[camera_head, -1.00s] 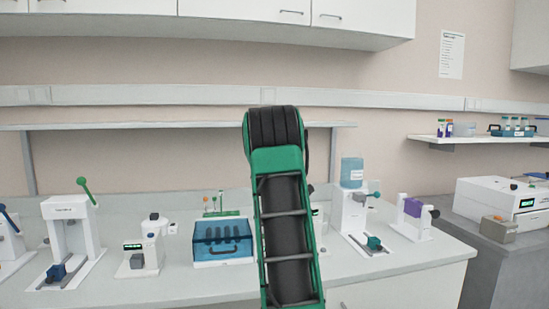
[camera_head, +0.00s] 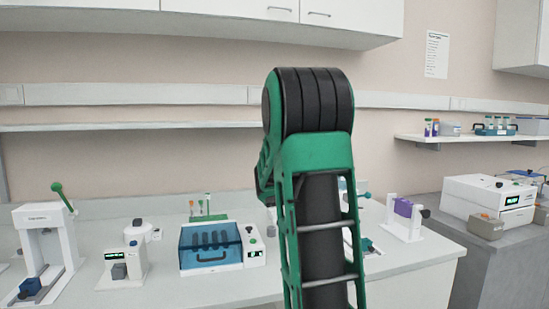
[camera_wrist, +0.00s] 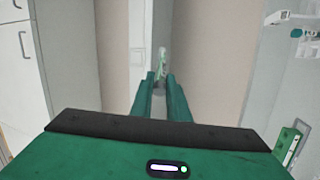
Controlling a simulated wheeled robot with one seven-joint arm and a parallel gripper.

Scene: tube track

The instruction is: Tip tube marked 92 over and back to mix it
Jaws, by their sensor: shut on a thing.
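My gripper (camera_wrist: 159,80) shows in the wrist view as two green fingers reaching away from the camera. It is shut on a small, slim, pale tube with some green on it (camera_wrist: 162,56), which shows just beyond the fingertips. The mark on the tube is too small to read, so I cannot tell if it is 92. In the head view my green and black arm stands in the middle, and my gripper and the held tube are hidden.
A blue-lidded box (camera_head: 211,247) and a small rack with green-marked tubes (camera_head: 208,212) stand on the white bench. A lever press (camera_head: 45,245) and a small device with a display (camera_head: 127,260) are at left. Tubes (camera_head: 431,127) stand on the right shelf (camera_head: 465,138).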

